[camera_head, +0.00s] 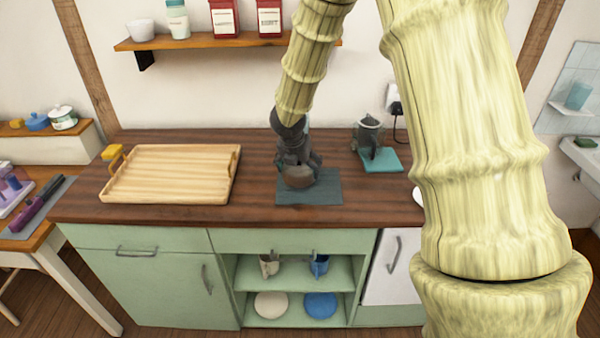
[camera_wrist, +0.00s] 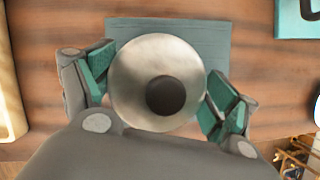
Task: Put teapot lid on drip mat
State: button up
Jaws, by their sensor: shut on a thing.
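The teapot lid (camera_wrist: 140,62) is a round, pale metallic disc with a dark round knob at its centre. My gripper (camera_wrist: 162,95) is shut on it, with a teal-padded finger at either side of the rim. The drip mat (camera_wrist: 190,32) is a dark blue-grey rectangle behind the lid in the wrist view. In the head view the mat (camera_head: 325,190) lies on the wooden counter, with my gripper (camera_head: 298,172) low over its left part. My gripper mostly hides the lid there. I cannot tell whether the lid touches the mat.
A wooden tray (camera_head: 165,198) lies on the counter (camera_head: 255,215) to the left, with a yellow object (camera_head: 112,153) by its corner. A dark kettle-like vessel (camera_head: 368,132) stands at a teal mat (camera_head: 382,160) to the right. A shelf (camera_head: 215,42) with canisters hangs above.

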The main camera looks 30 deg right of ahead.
aim_at(295, 172)
jog(key=shift+w+d, duration=0.2)
jog(key=shift+w, duration=0.05)
jog(key=shift+f, duration=1.8)
jog(key=shift+f, duration=0.15)
jog(key=o, duration=0.8)
jog(key=v, duration=1.2)
